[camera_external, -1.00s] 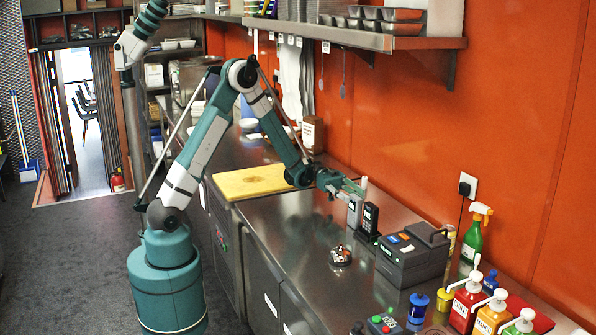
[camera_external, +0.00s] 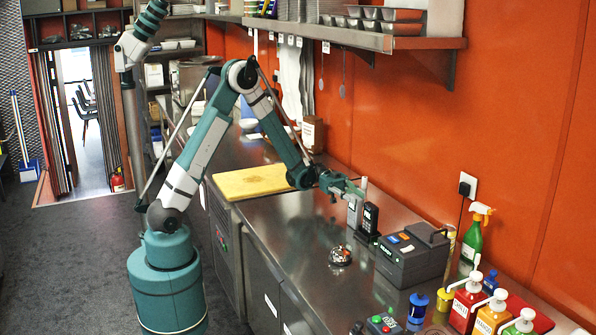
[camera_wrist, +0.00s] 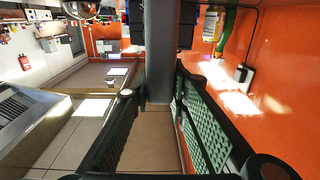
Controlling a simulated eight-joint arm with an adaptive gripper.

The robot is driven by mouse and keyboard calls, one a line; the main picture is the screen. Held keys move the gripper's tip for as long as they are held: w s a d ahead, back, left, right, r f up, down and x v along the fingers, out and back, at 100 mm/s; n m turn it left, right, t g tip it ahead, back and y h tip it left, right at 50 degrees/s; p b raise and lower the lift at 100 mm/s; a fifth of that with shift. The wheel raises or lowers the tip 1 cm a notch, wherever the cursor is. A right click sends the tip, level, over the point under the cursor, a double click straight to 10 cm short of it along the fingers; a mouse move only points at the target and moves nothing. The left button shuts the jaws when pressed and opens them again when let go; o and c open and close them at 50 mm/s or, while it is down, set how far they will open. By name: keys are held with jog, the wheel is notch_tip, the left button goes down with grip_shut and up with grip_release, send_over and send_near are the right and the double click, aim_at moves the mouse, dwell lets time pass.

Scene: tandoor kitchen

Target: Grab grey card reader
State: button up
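The grey card reader (camera_external: 353,213) stands upright on the steel counter, left of a black card reader (camera_external: 370,217). My gripper (camera_external: 354,188) is at the grey reader's upper part and hides some of it. In the wrist view, a grey upright shape (camera_wrist: 161,50), which looks like the grey reader, is between the far ends of my fingers. The two green-padded fingers (camera_wrist: 152,92) are spread.
A dark box-shaped machine (camera_external: 411,255) with a handle stands right of the readers. A silver bell (camera_external: 340,256) is in front of them. Sauce pump bottles (camera_external: 466,299) and a green spray bottle (camera_external: 473,240) are further right. The orange wall (camera_external: 430,140) is close behind.

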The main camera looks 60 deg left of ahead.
grip_shut()
